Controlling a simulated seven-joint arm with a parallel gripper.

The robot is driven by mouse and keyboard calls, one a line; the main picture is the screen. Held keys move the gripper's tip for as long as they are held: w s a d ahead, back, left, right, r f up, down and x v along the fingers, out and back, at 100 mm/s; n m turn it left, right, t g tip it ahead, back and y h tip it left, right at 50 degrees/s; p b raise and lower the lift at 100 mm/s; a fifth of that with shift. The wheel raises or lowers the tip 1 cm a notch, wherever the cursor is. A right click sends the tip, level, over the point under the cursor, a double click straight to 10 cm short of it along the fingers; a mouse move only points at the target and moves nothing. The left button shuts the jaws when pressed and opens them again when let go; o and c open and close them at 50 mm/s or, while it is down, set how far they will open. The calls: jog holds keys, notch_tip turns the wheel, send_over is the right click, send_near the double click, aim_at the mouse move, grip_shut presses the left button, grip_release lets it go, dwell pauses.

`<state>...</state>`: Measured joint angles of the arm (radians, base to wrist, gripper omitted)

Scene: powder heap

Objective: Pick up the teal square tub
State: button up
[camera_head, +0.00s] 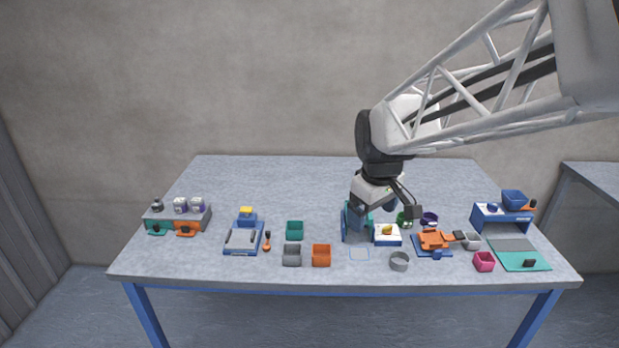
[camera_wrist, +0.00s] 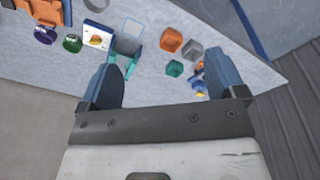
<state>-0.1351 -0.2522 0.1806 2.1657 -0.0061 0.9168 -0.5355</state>
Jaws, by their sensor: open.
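The teal square tub (camera_head: 294,230) stands upright on the table, left of centre, behind a grey tub and an orange tub. It looks empty. In the wrist view the teal tub (camera_wrist: 175,68) shows ahead, between the two blue fingers and nearer the right one. My gripper (camera_wrist: 160,62) is open with nothing between its fingers. In the head view my gripper (camera_head: 374,208) is above the table to the right of the tub, apart from it, near a blue and teal stand. Its fingertips are partly hidden there.
A grey tub (camera_head: 292,254) and an orange tub (camera_head: 321,255) stand just in front of the teal tub. The blue and teal stand (camera_head: 350,226) is to its right. A blue tray (camera_head: 243,239) and an orange scoop (camera_head: 267,240) are to its left. The table behind is clear.

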jog(key=w+a+f+n+g, duration=0.1)
jog(key=w+a+f+n, duration=0.2)
jog(key=w+a, duration=0.35)
jog(key=w+a+f+n, duration=0.2)
jog(key=w+a+f, duration=0.15)
jog(key=w, duration=0.55)
jog(key=n, duration=0.5)
send_near(295, 227)
jog(key=shift+s+a+g, duration=0.15)
jog(key=shift+s+g, duration=0.15)
jog(key=shift+s, duration=0.85)
jog(key=shift+f, duration=0.1)
jog(key=shift+f, duration=1.25)
jog(key=shift+f, duration=0.1)
jog(key=shift+w+f, duration=0.15)
jog(key=shift+f, duration=2.4)
